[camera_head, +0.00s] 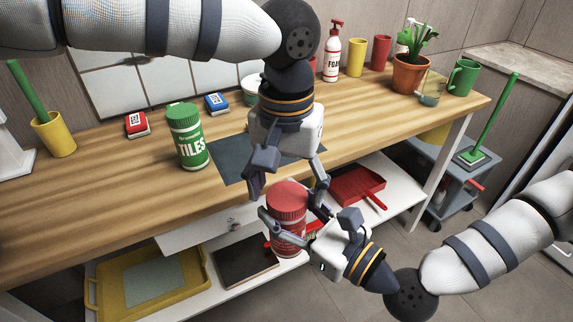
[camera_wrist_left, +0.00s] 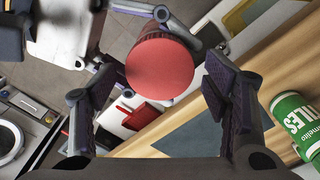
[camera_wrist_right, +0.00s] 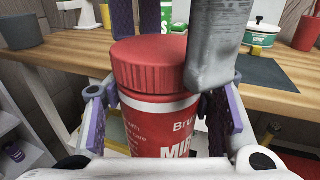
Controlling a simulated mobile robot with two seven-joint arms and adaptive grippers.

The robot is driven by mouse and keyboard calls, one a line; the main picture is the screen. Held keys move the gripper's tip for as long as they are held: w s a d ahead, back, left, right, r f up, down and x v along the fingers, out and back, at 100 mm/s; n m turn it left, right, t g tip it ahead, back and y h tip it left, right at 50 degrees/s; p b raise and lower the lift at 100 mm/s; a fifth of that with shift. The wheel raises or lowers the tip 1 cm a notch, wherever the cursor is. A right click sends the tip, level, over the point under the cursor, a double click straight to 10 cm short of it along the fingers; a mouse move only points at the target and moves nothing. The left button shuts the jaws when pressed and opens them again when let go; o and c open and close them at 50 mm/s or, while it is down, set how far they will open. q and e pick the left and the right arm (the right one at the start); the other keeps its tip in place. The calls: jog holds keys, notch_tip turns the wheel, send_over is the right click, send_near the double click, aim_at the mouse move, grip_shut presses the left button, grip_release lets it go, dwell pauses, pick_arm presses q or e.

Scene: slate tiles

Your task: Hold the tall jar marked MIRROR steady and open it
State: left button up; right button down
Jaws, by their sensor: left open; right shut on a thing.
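The tall red jar marked MIRROR (camera_head: 288,238) is upright, held in front of the table's front edge. Its label shows partly in the right wrist view (camera_wrist_right: 160,125). Its ribbed red lid (camera_wrist_right: 150,65) is on it; the lid's round top fills the middle of the left wrist view (camera_wrist_left: 160,68). My right gripper (camera_head: 290,226) is shut on the jar's body, below the lid. My left gripper (camera_head: 289,192) points down from above, open, its fingers apart on either side of the lid. One left finger hides part of the lid in the right wrist view.
A green TILES jar (camera_head: 188,140) stands on the wooden table (camera_head: 90,185), left of a dark mat (camera_head: 228,165). A lower shelf holds a yellow tray (camera_head: 100,300) and a red dustpan (camera_head: 358,186). A potted plant (camera_head: 409,75) and cups stand at the back right.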

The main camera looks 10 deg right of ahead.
pick_arm(q)
jog(key=shift+f, duration=0.25)
jog(key=c, duration=1.2)
jog(key=n, duration=0.3)
jog(key=o, duration=1.2)
jog(key=shift+o, duration=0.2)
